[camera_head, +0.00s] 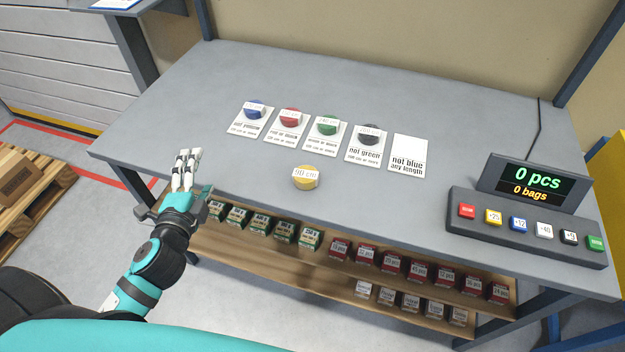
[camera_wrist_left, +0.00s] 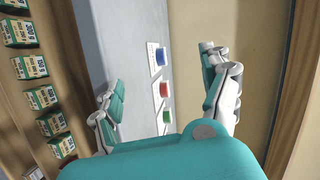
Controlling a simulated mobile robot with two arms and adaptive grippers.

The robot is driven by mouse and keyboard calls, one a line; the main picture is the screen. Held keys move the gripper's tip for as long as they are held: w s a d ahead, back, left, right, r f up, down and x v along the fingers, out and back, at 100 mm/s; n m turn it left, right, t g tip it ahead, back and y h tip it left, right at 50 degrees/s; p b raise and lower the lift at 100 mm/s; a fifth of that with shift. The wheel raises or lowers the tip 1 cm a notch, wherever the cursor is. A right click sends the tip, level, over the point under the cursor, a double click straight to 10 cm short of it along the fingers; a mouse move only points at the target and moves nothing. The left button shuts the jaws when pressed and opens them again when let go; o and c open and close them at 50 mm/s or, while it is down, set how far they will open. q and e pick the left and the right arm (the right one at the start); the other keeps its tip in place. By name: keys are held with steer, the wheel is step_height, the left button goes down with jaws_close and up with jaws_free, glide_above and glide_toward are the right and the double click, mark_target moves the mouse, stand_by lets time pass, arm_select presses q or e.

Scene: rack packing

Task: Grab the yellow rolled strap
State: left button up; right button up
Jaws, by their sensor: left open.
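The yellow rolled strap (camera_head: 305,178) lies on the grey table near its front edge, with a white label reading 90 cm. My left gripper (camera_head: 187,160) is at the table's front left, apart from the strap and to its left. In the left wrist view my left gripper (camera_wrist_left: 165,75) has its fingers spread wide and holds nothing. The yellow strap cannot be made out in the wrist view. My right gripper does not show in either view.
Blue (camera_head: 254,109), red (camera_head: 290,117), green (camera_head: 326,125) and black (camera_head: 369,134) straps sit on white cards. A fifth card (camera_head: 407,156) is bare. A button panel with a display (camera_head: 531,185) stands at right. Small boxes (camera_head: 284,231) fill the shelf below.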

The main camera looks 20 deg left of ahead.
arm_select(q)
steer(key=w+d+r+m+t+h, duration=0.1)
steer(key=d+r+m+h, duration=0.1)
steer(key=r+m+h, duration=0.35)
steer(key=w+d+r+m+t+h, duration=0.1)
steer(key=d+r+m+h, duration=0.15)
steer(key=m, duration=0.65)
steer(key=m+g+h+p, duration=0.2)
steer(key=m+g+h, duration=0.45)
steer(key=m, duration=0.95)
glide_toward(304, 175)
steer(key=w+d, duration=0.1)
steer(key=w+d+g+y, duration=0.1)
steer(key=w, duration=0.1)
steer(key=shift+d+r+y, duration=0.2)
steer(key=shift+r+y, duration=0.05)
steer(key=shift+r, duration=0.1)
steer(key=shift+f+p+x, duration=0.1)
steer(key=shift+p+x, duration=0.15)
steer(key=shift+x, duration=1.2)
steer(key=shift+f+p+x, duration=0.15)
steer(key=shift+p+x, duration=0.05)
steer(key=shift+x, duration=1.25)
steer(key=shift+s, duration=0.2)
steer(key=c, duration=1.3)
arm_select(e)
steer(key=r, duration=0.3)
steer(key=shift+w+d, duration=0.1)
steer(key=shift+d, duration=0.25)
